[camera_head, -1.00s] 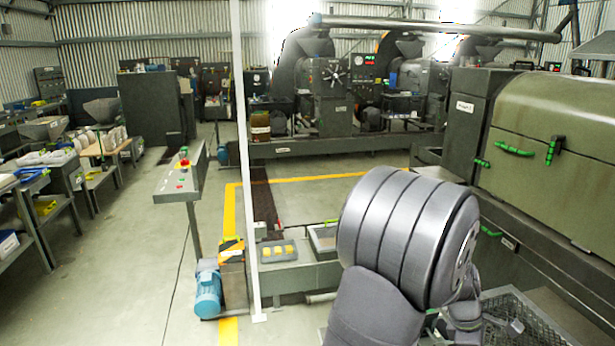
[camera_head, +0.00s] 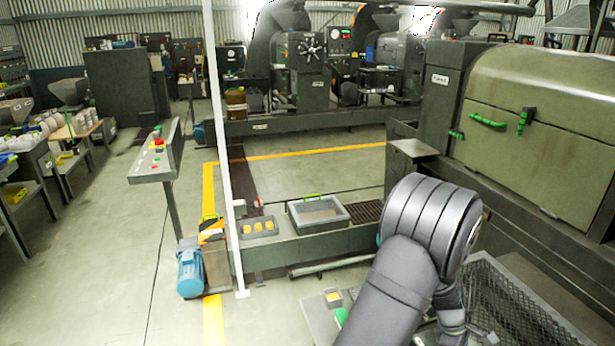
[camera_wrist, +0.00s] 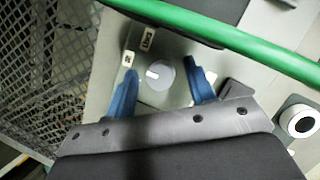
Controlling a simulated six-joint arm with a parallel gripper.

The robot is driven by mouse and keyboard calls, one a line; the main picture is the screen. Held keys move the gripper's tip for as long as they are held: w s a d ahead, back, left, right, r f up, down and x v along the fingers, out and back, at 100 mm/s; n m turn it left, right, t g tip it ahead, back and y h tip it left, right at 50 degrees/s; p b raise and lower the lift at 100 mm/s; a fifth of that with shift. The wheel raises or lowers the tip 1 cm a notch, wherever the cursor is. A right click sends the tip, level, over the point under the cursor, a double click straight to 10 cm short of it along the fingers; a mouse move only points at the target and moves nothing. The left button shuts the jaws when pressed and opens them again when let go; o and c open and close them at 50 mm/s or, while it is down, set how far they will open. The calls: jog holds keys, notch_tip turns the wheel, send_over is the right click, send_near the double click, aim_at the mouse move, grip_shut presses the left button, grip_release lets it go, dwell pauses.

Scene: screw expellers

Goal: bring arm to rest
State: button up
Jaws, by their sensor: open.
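My gripper (camera_wrist: 163,88) shows in the wrist view with two blue fingers spread apart and nothing between them. Beyond the fingers is a grey panel with a round pale knob (camera_wrist: 158,75), seen in the gap; I cannot tell how far off it is. In the head view my dark grey arm rises at the lower right, bent at a thick ribbed joint, and the gripper's fingers cannot be made out there.
A green bar (camera_wrist: 230,40) crosses the wrist view close to the gripper. A mesh basket (camera_head: 510,315) lies right of my arm. The olive-green machine cover (camera_head: 545,130) stands at right. A tray (camera_head: 318,214) sits on the low bench. Open floor (camera_head: 110,260) lies at left.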

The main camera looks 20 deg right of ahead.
jog(key=m+y, duration=0.1)
jog(key=m, duration=0.2)
jog(key=shift+w+m+g, duration=0.1)
jog(key=shift+m+g, duration=0.2)
jog(key=shift+g, duration=0.1)
jog(key=m+y, duration=0.1)
jog(key=m, duration=0.3)
jog(key=shift+d+y, duration=0.1)
jog(key=shift+y, duration=0.3)
jog(key=shift+w+r, duration=0.2)
jog(key=shift+r, duration=0.25)
